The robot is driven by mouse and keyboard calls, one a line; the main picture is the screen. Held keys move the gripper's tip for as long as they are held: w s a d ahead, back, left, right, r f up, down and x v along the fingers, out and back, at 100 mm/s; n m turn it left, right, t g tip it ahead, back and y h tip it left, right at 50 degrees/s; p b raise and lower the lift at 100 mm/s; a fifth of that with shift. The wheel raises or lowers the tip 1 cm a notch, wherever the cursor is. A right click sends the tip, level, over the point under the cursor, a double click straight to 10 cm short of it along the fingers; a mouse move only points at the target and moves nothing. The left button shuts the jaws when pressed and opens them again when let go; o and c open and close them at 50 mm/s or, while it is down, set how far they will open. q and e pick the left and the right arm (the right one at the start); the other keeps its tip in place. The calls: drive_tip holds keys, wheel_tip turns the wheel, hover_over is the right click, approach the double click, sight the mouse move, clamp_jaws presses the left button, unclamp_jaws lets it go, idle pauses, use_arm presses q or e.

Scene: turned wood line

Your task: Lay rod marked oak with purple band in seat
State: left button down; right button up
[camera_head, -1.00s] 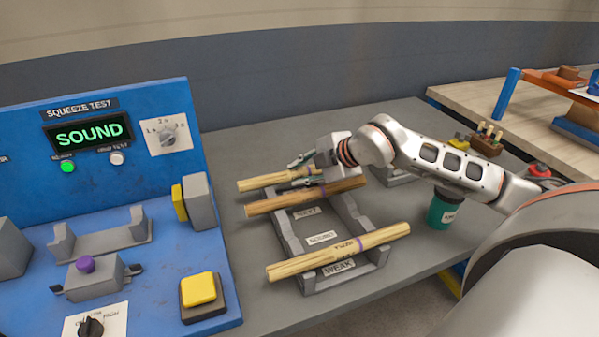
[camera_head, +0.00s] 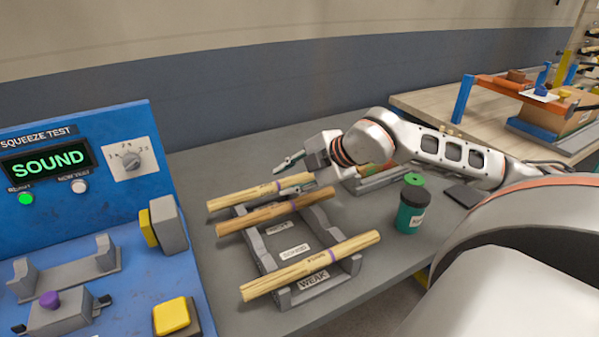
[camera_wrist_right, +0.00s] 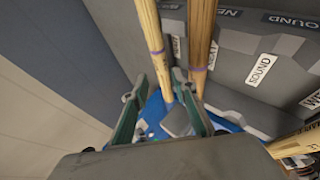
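A pale rod (camera_head: 245,196) with dark lettering and a small purple mark lies across the far end of the grey rack (camera_head: 262,252). A browner rod (camera_head: 262,217) with a purplish band lies beside it, and a pale lettered rod (camera_head: 285,275) lies at the end labelled WEAK. The lettering is too small to read surely. My right gripper (camera_head: 306,172) is at the far rod's right part. In the right wrist view its fingers (camera_wrist_right: 160,98) are apart, with the pale rod (camera_wrist_right: 150,30) running between them. A grey cradle-like seat (camera_head: 68,268) on the blue tester is empty. My left gripper is out of view.
The blue squeeze tester (camera_head: 110,125) reads SOUND, with a grey-and-yellow block (camera_head: 165,225) and yellow button (camera_head: 172,315). A green jar (camera_head: 410,212) stands right of the rack. A wooden table (camera_head: 430,102) is behind. Grey bench shows between tester and rack.

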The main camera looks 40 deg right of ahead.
drive_tip(key=v, duration=0.3)
drive_tip(key=shift+s+r+p, duration=0.1)
drive_tip(key=shift+p, duration=0.25)
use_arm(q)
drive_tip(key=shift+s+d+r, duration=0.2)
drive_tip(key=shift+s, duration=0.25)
use_arm(e)
drive_tip(key=shift+s+d+r, duration=0.15)
drive_tip(key=shift+s+r, duration=0.2)
drive_tip(key=shift+s, duration=0.05)
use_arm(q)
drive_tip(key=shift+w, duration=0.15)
